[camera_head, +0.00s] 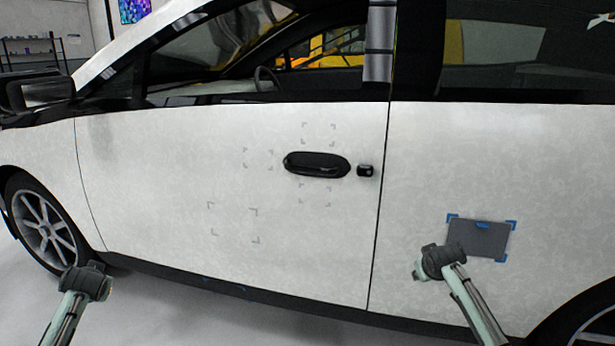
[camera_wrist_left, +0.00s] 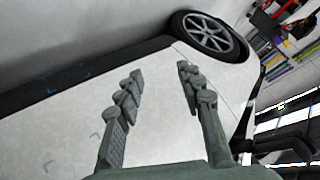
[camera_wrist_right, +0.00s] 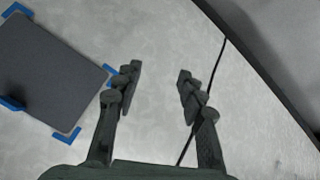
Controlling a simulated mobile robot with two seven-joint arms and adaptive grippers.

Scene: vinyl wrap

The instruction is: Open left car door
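The white car's front door (camera_head: 180,160) fills the middle of the head view and looks shut, its rear seam meeting the rear panel. Its black handle (camera_head: 317,164) sits high near that seam, with a small black piece (camera_head: 365,170) just right of it. My left gripper (camera_head: 92,270) is low at the left, in front of the door's lower front corner and apart from the handle. Its fingers (camera_wrist_left: 160,88) stand open and empty in the left wrist view. My right gripper (camera_head: 425,266) is below and right of the handle, before the rear panel. Its fingers (camera_wrist_right: 160,85) are open and empty.
A dark grey rectangular plate with blue corners (camera_head: 478,239) is on the rear panel beside my right gripper. The side mirror (camera_head: 40,92) juts out at the left. The front wheel (camera_head: 45,225) is left of my left gripper. Grey floor lies below the car.

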